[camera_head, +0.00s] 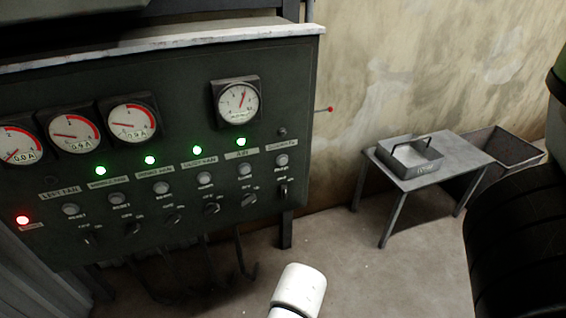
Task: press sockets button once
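A dark control panel (180,60) fills the left of the head view. Its rightmost column has a small dark lamp (282,132), a label (281,147) that may read "sockets" but is too small to read surely, a round grey button (282,160) below it, and a switch (283,190) at the bottom. Nothing touches this button. A white rounded part (300,290), likely of my arm, shows at the bottom edge, below and apart from the panel. My gripper's fingers do not show.
Several round gauges (131,123), green lamps (241,142) and a red lamp (22,220) are on the panel. A red-tipped lever (330,109) sticks out at its right side. A small table (455,150) with a tray (411,155) stands at right by a metal bin (512,148).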

